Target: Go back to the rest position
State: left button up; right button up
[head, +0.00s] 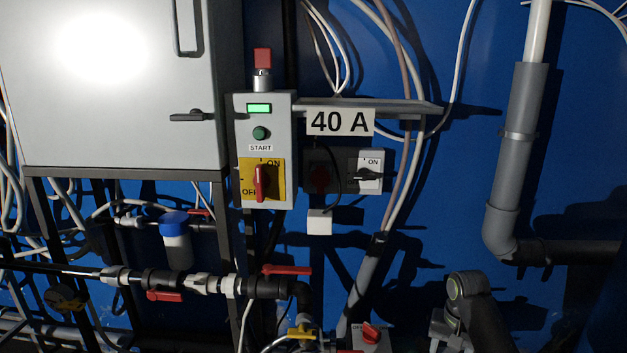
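Part of my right arm (470,300), a dark link with a grey-green ringed joint, shows at the bottom right. Its gripper is not visible. Nothing of my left arm or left gripper shows. The grey control box (283,110) stands in the middle of the view, with a lit green display (259,108) and a green START button (260,133). The red rotary handle (261,184) on its yellow plate stands upright, between the ON and OFF marks.
A white cabinet (105,130) fills the upper left. Pipes with red-handled valves (287,270) run along the lower left. A grey pipe (515,150) stands at the right. A red-knobbed switch box (370,335) is at the bottom, left of my arm.

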jog(key=s+d+f+p, duration=0.1)
jog(key=s+f, duration=0.4)
jog(key=f, duration=0.4)
jog(key=s+d+f+n+p, duration=0.1)
jog(key=s+f, duration=0.5)
jog(key=f, duration=0.3)
jog(key=s+d+f+p, duration=0.2)
jog(key=s+f, duration=0.3)
jog(key=f, duration=0.4)
jog(key=s+a+f+n+p, duration=0.1)
jog(key=s+f, duration=0.3)
jog(key=s, duration=0.8)
jog(key=s+a+f+n+p, duration=0.1)
jog(key=s+f, duration=0.3)
jog(key=s, duration=0.8)
jog(key=s+a+f+n+t+h+p, duration=0.1)
jog(key=s+f, duration=0.3)
jog(key=s, duration=0.9)
jog(key=shift+a+f, duration=0.25)
jog(key=shift+w, duration=0.1)
